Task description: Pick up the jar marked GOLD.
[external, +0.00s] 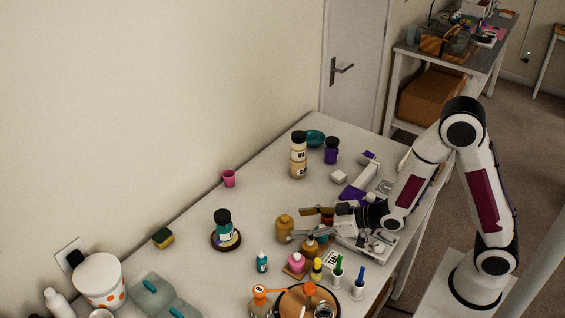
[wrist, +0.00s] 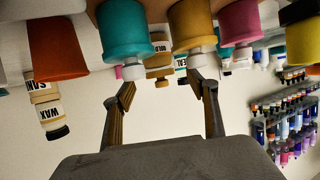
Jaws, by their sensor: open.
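The jar marked GOLD (external: 285,228) is a mustard-coloured jar standing on the table just left of my gripper in the external view. In the wrist view, which looks upside down, a gold jar (wrist: 158,62) with a pale, partly hidden label sits ahead, roughly between my fingers. My gripper (external: 303,224) is open, low over the table, with its fingers pointing at the jar. In the wrist view the two fingers (wrist: 162,92) are spread with nothing between their tips. The jar appears apart from them.
A brownish bottle (external: 309,246) and a pink bottle (external: 297,262) stand close below my gripper. A teal-labelled jar (external: 223,226) sits on a round base farther left. Stacked jars (external: 298,155) stand at the back. Table between the pink cup (external: 229,178) and the gold jar is clear.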

